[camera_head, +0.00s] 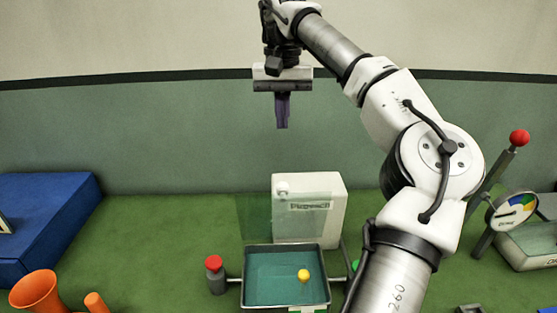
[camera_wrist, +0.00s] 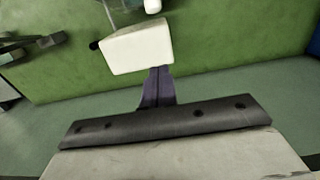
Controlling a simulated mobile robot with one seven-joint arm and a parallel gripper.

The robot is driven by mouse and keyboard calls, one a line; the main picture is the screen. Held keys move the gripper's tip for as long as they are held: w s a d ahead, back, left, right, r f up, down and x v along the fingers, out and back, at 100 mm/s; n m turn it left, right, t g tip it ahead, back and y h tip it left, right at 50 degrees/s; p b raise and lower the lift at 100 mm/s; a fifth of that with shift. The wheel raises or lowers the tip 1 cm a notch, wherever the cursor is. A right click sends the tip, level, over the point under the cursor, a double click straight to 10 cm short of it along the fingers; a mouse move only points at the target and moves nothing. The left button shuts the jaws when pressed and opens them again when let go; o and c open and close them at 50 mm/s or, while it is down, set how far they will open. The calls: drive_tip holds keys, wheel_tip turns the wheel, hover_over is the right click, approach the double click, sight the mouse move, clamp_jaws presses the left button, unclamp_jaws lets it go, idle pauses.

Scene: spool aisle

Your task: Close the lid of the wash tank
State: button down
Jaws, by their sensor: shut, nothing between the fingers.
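The wash tank (camera_head: 268,272) is a shallow teal basin with a pale rim, low in the middle of the head view. A yellow ball (camera_head: 303,275) shows inside it. A see-through greenish panel (camera_head: 255,217), which looks like the lid, stands raised at the tank's back edge. A white box (camera_head: 334,228) with a label stands behind it; its pale top also shows in the wrist view (camera_wrist: 137,47). My gripper (camera_head: 282,125) points down, shut and empty, high above and behind the tank. Its dark fingers show in the wrist view (camera_wrist: 158,88).
A grey post with a red cap (camera_head: 214,265) stands left of the tank. Right of my arm are a red-balled lever (camera_head: 519,138) and a round gauge (camera_head: 513,208). An orange funnel (camera_head: 38,290) and blue box (camera_head: 45,225) lie left. Green surface between is clear.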

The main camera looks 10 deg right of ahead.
drive_tip(key=f, duration=0.3)
drive_tip(key=f+p, duration=0.1)
drive_tip(key=f, duration=0.5)
drive_tip(key=shift+s+f, duration=0.15)
drive_tip(key=shift+s, duration=0.2)
drive_tip(key=s, duration=0.1)
drive_tip(key=s+p, duration=0.1)
drive_tip(key=s+a+f, duration=0.1)
drive_tip(key=shift+s+f, duration=0.1)
drive_tip(key=shift+s, duration=0.25)
